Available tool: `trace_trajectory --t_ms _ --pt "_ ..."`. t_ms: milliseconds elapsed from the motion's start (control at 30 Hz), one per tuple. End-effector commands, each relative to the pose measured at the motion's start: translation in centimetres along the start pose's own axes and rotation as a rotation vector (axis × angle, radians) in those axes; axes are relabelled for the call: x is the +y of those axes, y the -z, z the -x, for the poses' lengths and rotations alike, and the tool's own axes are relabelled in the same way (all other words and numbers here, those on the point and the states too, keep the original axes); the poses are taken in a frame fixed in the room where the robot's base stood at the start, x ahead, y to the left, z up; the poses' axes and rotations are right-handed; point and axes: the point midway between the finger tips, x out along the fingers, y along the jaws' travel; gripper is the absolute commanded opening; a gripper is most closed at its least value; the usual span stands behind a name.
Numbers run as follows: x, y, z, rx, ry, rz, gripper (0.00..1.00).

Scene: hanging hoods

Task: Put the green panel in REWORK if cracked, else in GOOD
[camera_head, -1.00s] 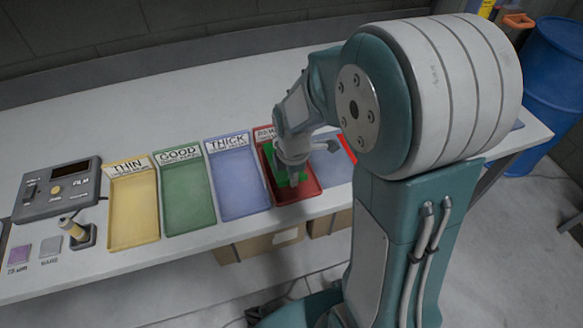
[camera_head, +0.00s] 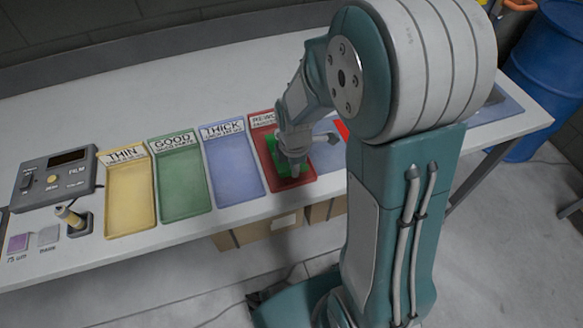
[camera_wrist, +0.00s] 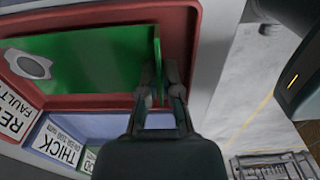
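The green panel (camera_head: 276,157) is at the red tray (camera_head: 310,178), whose partly hidden label begins "REWO". In the wrist view the panel (camera_wrist: 95,60) lies broad face up within the red walls, with a grey oval mark (camera_wrist: 28,64) near its left end. I cannot make out any crack. My gripper (camera_wrist: 159,72) is at the panel's right end, its narrow-set fingers on either side of an upright green lip, and appears shut on it. In the head view my gripper (camera_head: 292,172) is over the tray and hides part of the panel.
Left of the red tray stand the blue THICK tray (camera_head: 233,170), green GOOD tray (camera_head: 182,188) and yellow THIN tray (camera_head: 130,198), all empty. A film gauge (camera_head: 55,180) sits at the far left. Boxes (camera_head: 255,232) stand under the table; a blue barrel (camera_head: 550,75) is behind right.

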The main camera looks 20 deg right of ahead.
Motion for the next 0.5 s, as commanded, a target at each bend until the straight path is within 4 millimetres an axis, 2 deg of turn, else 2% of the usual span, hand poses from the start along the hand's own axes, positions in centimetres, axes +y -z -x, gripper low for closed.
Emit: trace_trajectory --t_ms 500 --pt "0.02 0.03 -0.43 0.0 -0.001 0.001 0.0"
